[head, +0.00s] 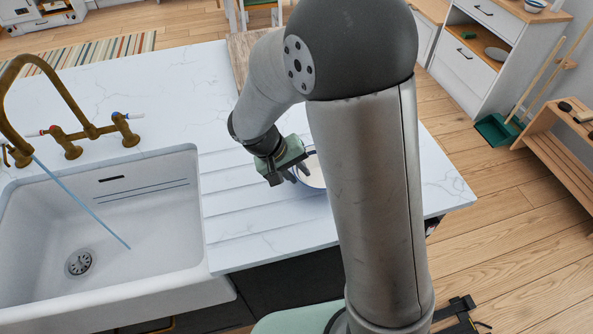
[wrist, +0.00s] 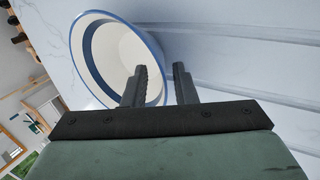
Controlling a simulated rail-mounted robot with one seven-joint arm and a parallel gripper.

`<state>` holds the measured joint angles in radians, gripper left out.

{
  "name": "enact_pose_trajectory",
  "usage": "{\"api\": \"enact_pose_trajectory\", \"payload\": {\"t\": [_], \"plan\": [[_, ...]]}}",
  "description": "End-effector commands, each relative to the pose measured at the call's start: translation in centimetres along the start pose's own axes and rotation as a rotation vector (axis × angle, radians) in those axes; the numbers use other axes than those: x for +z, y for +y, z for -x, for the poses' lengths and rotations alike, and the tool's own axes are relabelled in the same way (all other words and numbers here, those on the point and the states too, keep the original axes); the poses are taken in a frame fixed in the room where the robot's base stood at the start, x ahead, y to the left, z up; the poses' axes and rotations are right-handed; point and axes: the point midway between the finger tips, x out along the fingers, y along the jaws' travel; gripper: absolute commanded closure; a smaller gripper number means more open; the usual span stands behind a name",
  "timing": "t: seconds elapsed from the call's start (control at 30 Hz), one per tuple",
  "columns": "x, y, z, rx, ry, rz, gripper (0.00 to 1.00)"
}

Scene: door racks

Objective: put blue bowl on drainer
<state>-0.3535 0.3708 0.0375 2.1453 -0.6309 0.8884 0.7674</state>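The bowl (head: 317,174), white inside with a blue rim, is at the grooved drainer area of the white counter, mostly hidden behind my arm in the head view. In the wrist view the bowl (wrist: 112,52) shows its open top. My gripper (wrist: 161,75) has its fingers apart across the bowl's near wall. The left finger overlaps the inside and the right finger is outside, with a gap to the wall. Contact cannot be told. The drainer grooves (head: 255,194) run beside the sink; grooves (wrist: 245,50) also show right of the bowl.
A white sink (head: 150,235) with a brass tap (head: 70,135) lies left of the drainer. A thin blue stick-like thing (head: 85,205) crosses over the sink. A wooden board (head: 240,55) lies at the counter's back. The counter's right edge drops to the wooden floor.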

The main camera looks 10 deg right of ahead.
Motion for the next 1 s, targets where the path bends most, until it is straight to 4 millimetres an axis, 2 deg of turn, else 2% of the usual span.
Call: {"api": "enact_pose_trajectory", "payload": {"t": [0.4, 0.6, 0.77, 0.87, 0.97, 1.0], "plan": [[-0.1, -0.1, 8.4, -0.003, 0.007, -0.001, 0.75], [-0.1, -0.1, 11.1, -0.001, 0.004, -0.001, 0.75], [0.0, 0.0, 11.9, -0.002, 0.002, 0.000, 0.75], [0.7, 0.9, 11.7, -0.021, -0.006, -0.005, 0.75], [3.4, 3.5, 10.9, -0.091, -0.029, -0.014, 0.75], [5.0, 4.7, 10.4, -0.133, -0.038, -0.021, 0.75]]}}
